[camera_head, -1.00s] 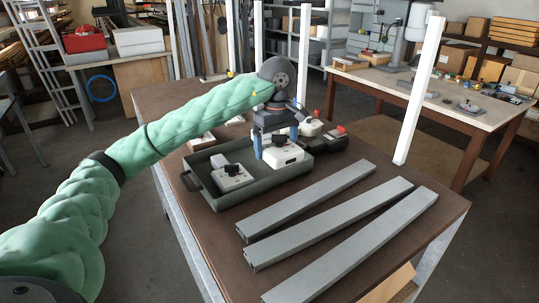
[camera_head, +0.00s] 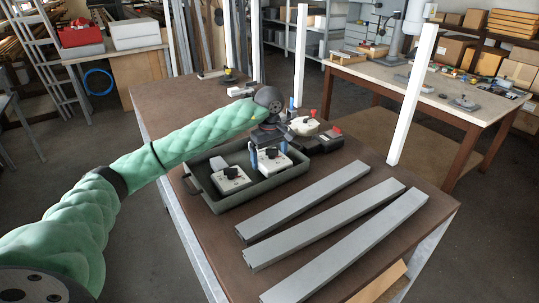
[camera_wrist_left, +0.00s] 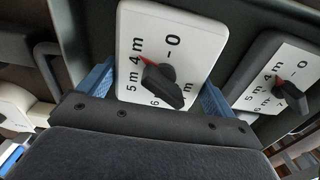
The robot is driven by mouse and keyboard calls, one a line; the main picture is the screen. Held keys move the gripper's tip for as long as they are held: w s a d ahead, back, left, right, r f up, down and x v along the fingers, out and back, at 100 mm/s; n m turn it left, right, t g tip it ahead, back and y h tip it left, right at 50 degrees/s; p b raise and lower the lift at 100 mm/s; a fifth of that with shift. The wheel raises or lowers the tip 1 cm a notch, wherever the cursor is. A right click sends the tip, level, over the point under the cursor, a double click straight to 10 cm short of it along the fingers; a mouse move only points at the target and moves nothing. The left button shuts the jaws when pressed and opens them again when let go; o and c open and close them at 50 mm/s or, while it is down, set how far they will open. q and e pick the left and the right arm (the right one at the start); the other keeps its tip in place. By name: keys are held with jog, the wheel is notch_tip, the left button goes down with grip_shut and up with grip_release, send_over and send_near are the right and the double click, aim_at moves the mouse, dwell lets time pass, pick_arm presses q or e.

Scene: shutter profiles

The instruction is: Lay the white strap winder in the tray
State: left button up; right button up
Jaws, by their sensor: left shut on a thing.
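The white strap winder (camera_head: 272,166) has a dial with a black knob and red pointer. It is between the blue fingers of my left gripper (camera_head: 269,155), inside the right part of the dark green tray (camera_head: 216,207). Whether it touches the tray floor I cannot tell. In the left wrist view the winder (camera_wrist_left: 190,40) lies face up between the fingers, its pointer near 4 m. My left gripper is shut on it. A second winder (camera_head: 231,179), with a white face and darker casing, sits to its left in the tray. My right gripper is not in view.
Several long grey profiles (camera_head: 325,226) lie right of the tray. A dark red-buttoned device (camera_head: 326,141) and a round pale thing (camera_head: 303,125) stand behind it. A white upright post (camera_head: 412,95) rises at the table's right edge. The brown tabletop (camera_head: 165,105) is clear at back left.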

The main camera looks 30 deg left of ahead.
pick_arm(q)
jog(key=shift+f, duration=0.35)
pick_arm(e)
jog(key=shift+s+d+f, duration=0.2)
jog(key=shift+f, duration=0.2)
pick_arm(q)
jog(key=shift+f, duration=0.1)
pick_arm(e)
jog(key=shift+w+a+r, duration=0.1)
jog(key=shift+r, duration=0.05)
pick_arm(q)
jog(key=o, duration=0.9)
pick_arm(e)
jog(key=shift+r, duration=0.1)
pick_arm(q)
jog(key=shift+r, duration=0.2)
